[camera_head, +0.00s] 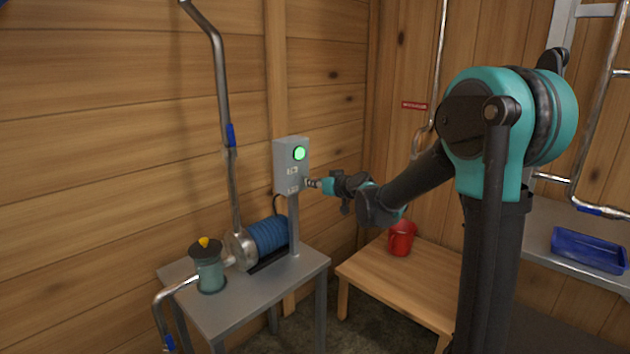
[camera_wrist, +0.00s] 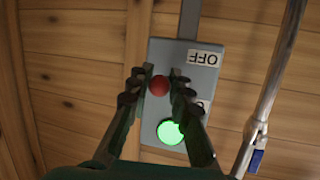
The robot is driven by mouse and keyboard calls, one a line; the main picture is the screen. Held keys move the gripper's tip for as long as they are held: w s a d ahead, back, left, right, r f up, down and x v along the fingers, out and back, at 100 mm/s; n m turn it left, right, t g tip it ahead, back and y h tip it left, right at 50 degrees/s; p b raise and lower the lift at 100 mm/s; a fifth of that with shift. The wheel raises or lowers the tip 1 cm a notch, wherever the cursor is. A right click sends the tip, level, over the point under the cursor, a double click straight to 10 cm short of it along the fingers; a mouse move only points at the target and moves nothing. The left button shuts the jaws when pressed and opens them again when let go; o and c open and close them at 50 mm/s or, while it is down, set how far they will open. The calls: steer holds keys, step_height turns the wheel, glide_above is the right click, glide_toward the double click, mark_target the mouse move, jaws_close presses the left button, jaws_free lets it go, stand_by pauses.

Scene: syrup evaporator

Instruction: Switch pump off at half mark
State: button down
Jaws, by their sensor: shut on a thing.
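A grey switch box (camera_head: 285,165) stands on a post above the pump, its green lamp (camera_head: 299,153) lit. The wrist view sees the box (camera_wrist: 172,54) upside down, with an OFF label (camera_wrist: 203,57) and the glowing green lamp (camera_wrist: 170,132). A red knob (camera_wrist: 159,87) sits between my fingertips. My gripper (camera_head: 313,183) reaches the front of the box from the right and is shut on the knob; in the wrist view its fingers (camera_wrist: 162,73) flank it. A second label is mostly hidden by a finger. The blue pump motor (camera_head: 270,235) lies below. No half mark is readable.
The pump stands on a grey metal table (camera_head: 235,310) with a yellow-topped canister (camera_head: 208,268) and a tall steel pipe (camera_head: 223,110) close left of the box. A wooden bench (camera_head: 390,285) holds a red bucket (camera_head: 401,238). A blue tray (camera_head: 588,250) lies at right.

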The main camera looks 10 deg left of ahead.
steer(key=shift+w+f+m+t+y, duration=0.1)
steer(key=shift+f+m+t+y, duration=0.2)
steer(key=shift+f+t+y, duration=0.7)
steer(key=shift+w+a+f+t+y, duration=0.2)
steer(key=shift+t+y, duration=0.3)
steer(key=shift+t, duration=0.4)
steer(key=shift+a+m, duration=0.1)
steer(key=shift+m, duration=0.2)
steer(key=c, duration=1.3)
jaws_free()
steer(key=shift+c, duration=0.2)
steer(key=shift+s, duration=0.1)
steer(key=v, duration=1.2)
steer(key=shift+f, duration=0.2)
